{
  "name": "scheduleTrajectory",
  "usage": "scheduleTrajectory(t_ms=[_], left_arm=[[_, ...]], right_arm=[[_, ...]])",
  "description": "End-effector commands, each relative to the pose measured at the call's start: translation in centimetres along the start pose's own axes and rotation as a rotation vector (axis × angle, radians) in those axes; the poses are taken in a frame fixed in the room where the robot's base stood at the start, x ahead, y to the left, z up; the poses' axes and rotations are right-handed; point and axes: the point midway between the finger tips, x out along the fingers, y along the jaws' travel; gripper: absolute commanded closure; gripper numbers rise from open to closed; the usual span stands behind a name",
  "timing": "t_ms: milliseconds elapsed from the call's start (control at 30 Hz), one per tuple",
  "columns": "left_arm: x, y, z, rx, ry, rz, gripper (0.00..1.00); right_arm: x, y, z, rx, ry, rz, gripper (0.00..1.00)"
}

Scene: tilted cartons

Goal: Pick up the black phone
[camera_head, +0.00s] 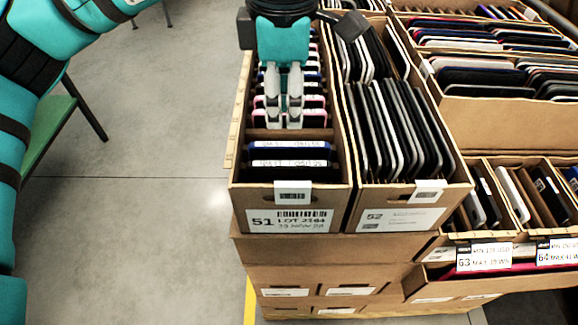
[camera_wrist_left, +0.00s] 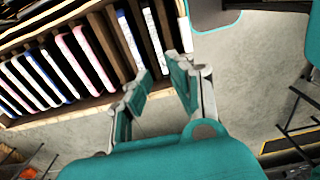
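Black phones (camera_head: 400,130) stand on edge, tightly packed and leaning, in the open carton marked 52 (camera_head: 398,215). The carton marked 51 (camera_head: 290,195), to its left, holds phones with blue, pink and dark edges, with brown dividers between them. Which black phone is meant, I cannot tell. My left gripper (camera_head: 284,122) hangs over carton 51, pointing down, its fingers above the row of phones. In the left wrist view its fingers (camera_wrist_left: 163,88) stand apart with nothing between them, and the row of phones (camera_wrist_left: 75,60) is beyond. My right gripper is not in view.
Further cartons of phones (camera_head: 500,75) fill the right side. Smaller cartons marked 63 and 64 (camera_head: 515,225) sit lower right. Stacked cartons (camera_head: 320,250) support the front ones.

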Motion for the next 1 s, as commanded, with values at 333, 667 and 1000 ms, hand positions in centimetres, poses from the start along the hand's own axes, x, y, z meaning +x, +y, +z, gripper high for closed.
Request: scheduleTrajectory(t_ms=[333,667,1000], left_arm=[[6.7,0.0,0.0,-0.002,-0.002,-0.005,0.80],[9.3,0.0,0.3,-0.001,-0.002,-0.007,0.80],[13.3,0.1,0.6,0.000,-0.004,-0.003,0.80]], right_arm=[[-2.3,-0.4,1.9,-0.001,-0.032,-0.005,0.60],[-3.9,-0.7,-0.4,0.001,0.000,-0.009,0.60],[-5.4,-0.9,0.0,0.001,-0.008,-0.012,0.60]])
